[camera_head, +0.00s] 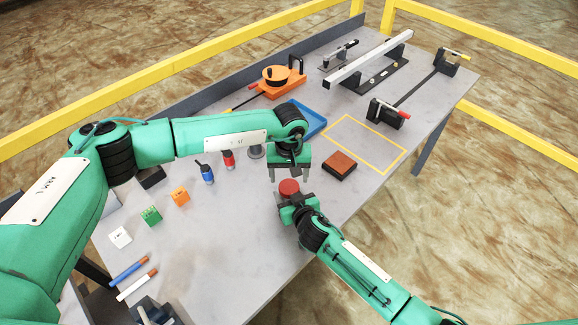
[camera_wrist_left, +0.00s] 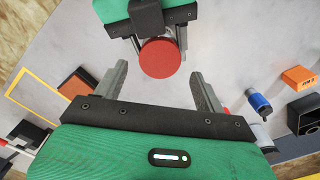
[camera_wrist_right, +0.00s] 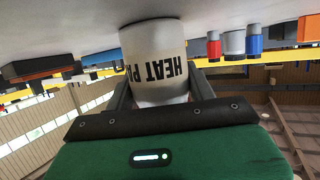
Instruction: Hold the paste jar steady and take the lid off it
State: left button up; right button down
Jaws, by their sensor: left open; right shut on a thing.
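The paste jar (camera_wrist_right: 153,60) is white with black lettering, "HEAT P" showing, in the right wrist view. Its red lid (camera_head: 289,187) shows in the head view and as a round red disc (camera_wrist_left: 160,58) in the left wrist view. My right gripper (camera_head: 292,197) is shut on the jar's body, one finger on each side. My left gripper (camera_head: 289,177) is open and empty, just beyond the lid in the head view. In the left wrist view its fingers (camera_wrist_left: 158,80) are apart, with the lid ahead between their tips and not touching them.
A brown-topped block (camera_head: 340,164) lies right of the jar, beside a yellow outlined area (camera_head: 383,130). A blue tray (camera_head: 311,122) is behind my left gripper. Small bottles (camera_head: 207,174) and colored cubes (camera_head: 151,215) stand to the left.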

aim_at(289, 186)
pick_arm(q)
jog(key=shift+f, duration=1.95)
jog(key=c, duration=1)
jog(key=n, duration=1.3)
jog(key=shift+n, duration=0.4)
jog(key=o, duration=1.1)
jog(key=shift+c, duration=0.2)
